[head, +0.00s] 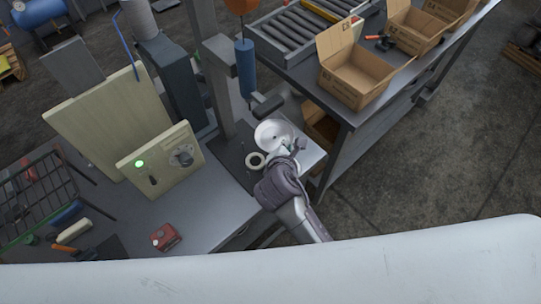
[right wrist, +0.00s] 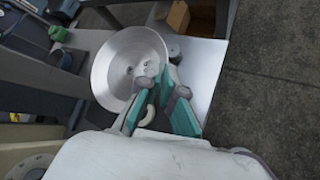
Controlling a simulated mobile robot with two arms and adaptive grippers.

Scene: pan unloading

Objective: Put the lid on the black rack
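The lid (head: 272,131) is a shiny round metal disc with a small mark at its centre. It shows above the right end of the grey bench in the head view, and large in the right wrist view (right wrist: 120,62). My right gripper (head: 286,147) is at its near rim; the teal-padded fingers (right wrist: 158,76) come together at the tips and look shut on that rim. The black rack (head: 38,192) is a wire frame at the far left of the bench, well away from the lid. My left gripper is not in view.
A cream control box (head: 160,160) with a green light and a grey press column (head: 222,90) stand between lid and rack. A red object (head: 165,237) lies at the bench front. Cardboard boxes (head: 355,75) stand on another table.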

